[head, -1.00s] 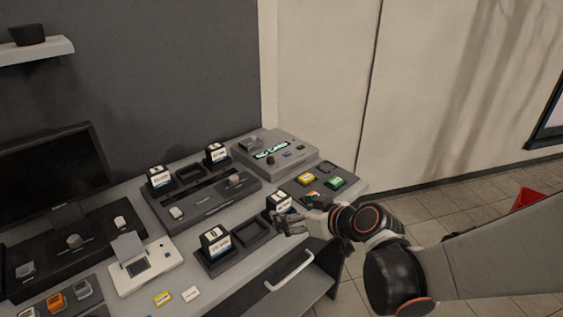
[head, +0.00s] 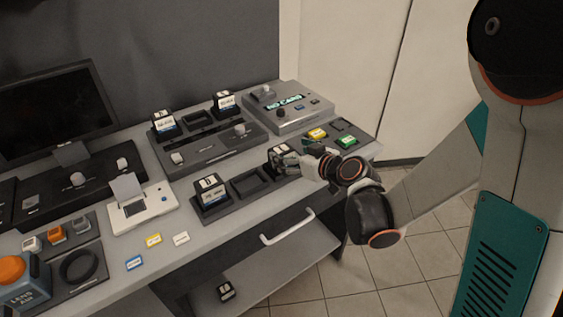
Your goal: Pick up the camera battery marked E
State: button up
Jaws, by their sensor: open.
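Several black camera batteries with white labels show in the head view. Two stand in the rear charger, the left one (head: 166,123) and the right one (head: 225,101). One stands in the left slot of the front charger (head: 210,190), and one stands at that charger's right end (head: 279,153). Another dark block like a battery (head: 226,290) lies on the lower shelf. The letters are too small to read, so I cannot tell which is E. My gripper (head: 291,163) is open at the front charger's right-end battery, its fingers overlapping it in view; contact is unclear.
The front charger's middle slot (head: 250,182) is empty. Yellow (head: 317,133) and green (head: 346,141) cards lie in a tray to the right. A grey "NO CARD" device (head: 290,108) stands behind. A white handle (head: 288,227) sticks out at the desk front.

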aim_at(282, 149)
jog(key=shift+b+x, duration=1.1)
jog(key=shift+x, duration=1.65)
jog(key=shift+s+a+r, duration=0.1)
jog(key=shift+r, duration=0.1)
jog(key=shift+c, duration=0.3)
jog(key=c, duration=1.5)
jog(key=shift+c, duration=0.2)
